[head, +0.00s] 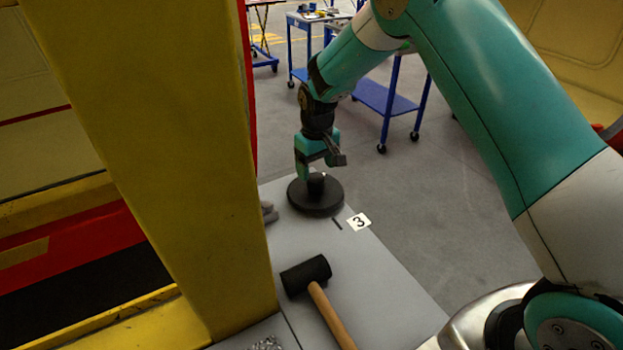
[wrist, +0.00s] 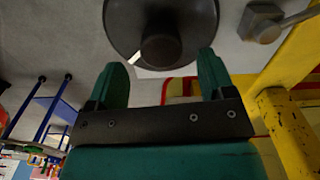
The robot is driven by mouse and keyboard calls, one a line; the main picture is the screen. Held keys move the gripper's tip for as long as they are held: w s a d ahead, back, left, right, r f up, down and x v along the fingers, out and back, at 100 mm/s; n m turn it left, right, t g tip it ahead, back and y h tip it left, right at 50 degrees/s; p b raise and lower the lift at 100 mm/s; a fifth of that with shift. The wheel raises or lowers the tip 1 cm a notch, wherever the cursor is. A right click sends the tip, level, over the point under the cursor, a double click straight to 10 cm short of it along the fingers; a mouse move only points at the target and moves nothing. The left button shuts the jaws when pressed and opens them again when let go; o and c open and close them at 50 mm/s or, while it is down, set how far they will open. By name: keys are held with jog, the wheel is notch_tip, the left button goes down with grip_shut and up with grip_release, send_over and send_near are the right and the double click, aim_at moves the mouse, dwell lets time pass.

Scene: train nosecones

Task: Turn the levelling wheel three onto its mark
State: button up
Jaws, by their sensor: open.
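The levelling wheel three (head: 318,205) is a black disc with a raised round hub, lying on the grey bench top. A white card with "3" (head: 358,221) lies beside it, and a short dark mark (head: 337,224) is on the bench near the rim. My gripper (head: 319,165) is open just above the hub, pointing down. In the wrist view the wheel (wrist: 187,18) fills the top, with the hub (wrist: 161,50) between and just beyond my open fingertips (wrist: 162,62). A short pale line shows beside the hub. I cannot tell if the fingers touch it.
A black-headed mallet (head: 306,275) with a wooden handle lies on the bench nearer me. A yellow post (head: 170,150) stands left of the bench and hides part of it. A grey object (head: 269,212) shows beside the post. Blue trolleys (head: 393,97) stand behind, with open floor between.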

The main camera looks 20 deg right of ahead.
aim_at(315, 178)
jog(key=shift+a+f+p, duration=0.1)
jog(key=shift+f+p, duration=0.45)
jog(key=shift+f, duration=2.25)
jog(key=c, duration=1.3)
jog(key=shift+o, duration=0.2)
jog(key=shift+a, duration=0.25)
jog(key=shift+d, duration=0.1)
